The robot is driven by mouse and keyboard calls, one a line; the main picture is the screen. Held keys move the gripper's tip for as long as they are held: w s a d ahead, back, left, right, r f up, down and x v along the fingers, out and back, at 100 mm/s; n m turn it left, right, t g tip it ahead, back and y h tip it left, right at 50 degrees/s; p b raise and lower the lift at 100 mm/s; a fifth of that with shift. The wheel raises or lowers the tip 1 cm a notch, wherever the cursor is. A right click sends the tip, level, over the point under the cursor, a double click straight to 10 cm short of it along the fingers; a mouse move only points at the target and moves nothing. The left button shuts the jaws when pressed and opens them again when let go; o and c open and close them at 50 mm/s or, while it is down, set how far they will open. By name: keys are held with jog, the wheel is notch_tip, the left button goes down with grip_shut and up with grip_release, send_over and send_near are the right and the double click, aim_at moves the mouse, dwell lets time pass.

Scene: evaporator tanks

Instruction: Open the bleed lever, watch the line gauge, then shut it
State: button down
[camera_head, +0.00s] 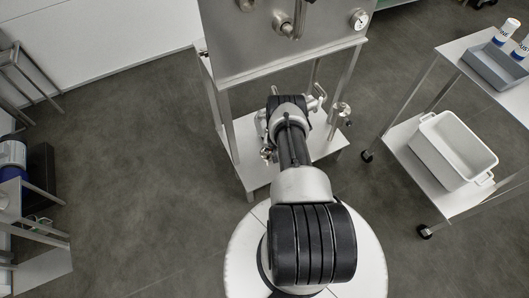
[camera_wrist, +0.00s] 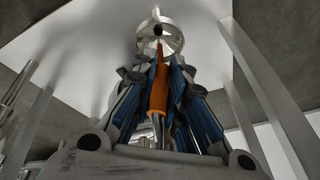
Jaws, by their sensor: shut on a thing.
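The bleed lever shows in the wrist view as an orange handle (camera_wrist: 159,88) with a pale metal end towards the camera. My gripper (camera_wrist: 160,68) has its blue-padded fingers on both sides of the handle and is shut on it. A round metal fitting (camera_wrist: 172,40) sits just beyond the fingertips, in line with the handle. In the head view my arm hides the lever and most of the gripper. A round white dial gauge (camera_head: 359,19) is on the steel tank front at the top; its reading is too small to tell.
The steel tank (camera_head: 250,45) stands on a legged frame with a low white shelf (camera_head: 243,172). A metal fitting (camera_head: 340,112) is right of my arm. A cart at right carries a white tub (camera_head: 452,148) and a grey bin (camera_head: 492,66).

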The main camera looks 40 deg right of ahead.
jog(key=shift+s+d+h, duration=0.1)
jog(key=shift+d+h, duration=0.2)
jog(key=shift+h, duration=0.1)
jog(key=c, duration=1.7)
grip_release()
jog(key=shift+o, duration=0.6)
jog(key=shift+a, duration=0.2)
